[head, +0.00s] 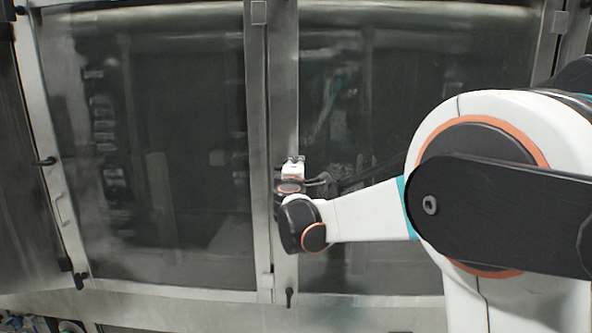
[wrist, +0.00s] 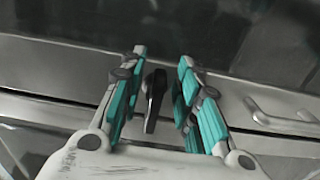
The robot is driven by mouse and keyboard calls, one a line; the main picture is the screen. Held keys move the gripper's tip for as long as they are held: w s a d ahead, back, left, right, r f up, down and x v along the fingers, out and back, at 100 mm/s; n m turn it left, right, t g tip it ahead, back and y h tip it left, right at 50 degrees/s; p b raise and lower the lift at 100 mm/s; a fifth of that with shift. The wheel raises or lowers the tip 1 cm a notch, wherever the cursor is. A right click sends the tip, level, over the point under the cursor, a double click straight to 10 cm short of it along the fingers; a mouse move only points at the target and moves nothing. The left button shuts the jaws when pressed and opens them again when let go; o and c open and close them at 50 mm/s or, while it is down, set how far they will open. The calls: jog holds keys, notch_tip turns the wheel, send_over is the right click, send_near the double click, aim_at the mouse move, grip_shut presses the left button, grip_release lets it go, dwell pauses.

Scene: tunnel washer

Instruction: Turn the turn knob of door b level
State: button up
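A black turn knob (wrist: 154,98) shows in the wrist view on a metal frame strip below dark glass. It lies across the strip, slightly tilted in that picture. My gripper (wrist: 162,56) is open, with one teal-padded finger on each side of the knob and a visible gap on both sides. In the head view my gripper is at the post between two glass doors, mostly hidden by my wrist, and this knob cannot be made out there. I see no lettering showing which door is b.
A metal bar handle (wrist: 280,118) is right of the knob in the wrist view. In the head view, other black knobs sit at the post's bottom (head: 290,297), the left door's lower corner (head: 80,282) and its left edge (head: 45,162). A left door handle (head: 62,208) stands out.

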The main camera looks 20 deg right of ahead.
jog(key=shift+d, duration=0.1)
jog(key=v, duration=1.2)
jog(key=shift+s, duration=0.1)
jog(key=s+d+f+m+g+b, duration=0.3)
jog(key=s+d+f+m+b, duration=0.15)
jog(key=s+f, duration=0.4)
jog(key=s+d+f+m+g+b, duration=0.3)
jog(key=s+f+m+b, duration=0.15)
jog(key=s+f, duration=0.4)
jog(key=s+a+f+m+g+y+b, duration=0.2)
jog(key=s+a+f+b, duration=0.1)
jog(key=s+f, duration=0.6)
jog(key=s+a+f+m+g+y+b, duration=0.2)
jog(key=s+f+b, duration=0.3)
jog(key=s+f, duration=0.4)
jog(key=shift+a+m+y, duration=0.6)
jog(key=shift+a+y, duration=0.15)
jog(key=shift+y, duration=0.05)
